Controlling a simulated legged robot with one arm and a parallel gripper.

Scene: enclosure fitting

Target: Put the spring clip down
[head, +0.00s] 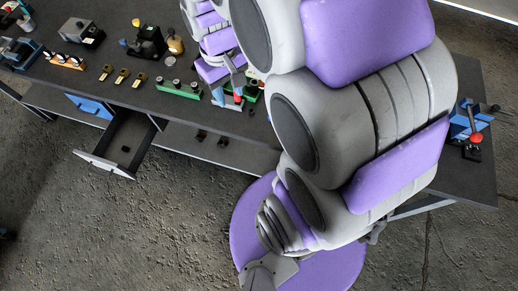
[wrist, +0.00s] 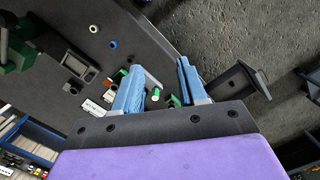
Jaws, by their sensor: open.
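My gripper shows in the wrist view (wrist: 160,65) with its two blue fingers spread apart. No object is visibly held between them. They are above the dark bench (wrist: 150,38), and its edge runs beneath the gap. I cannot single out the spring clip in either view; small parts near the left finger are partly hidden by it. In the head view my arm covers much of the bench, and the gripper end (head: 236,92) is small, close to the green and red parts at the bench's front edge.
An open drawer (head: 118,143) juts out from the bench front at left. A green rack (head: 179,90), brass-coloured parts (head: 122,76) and an orange rack (head: 65,61) stand along the bench. A red-knobbed device (head: 475,140) is at far right. Bare floor lies in front.

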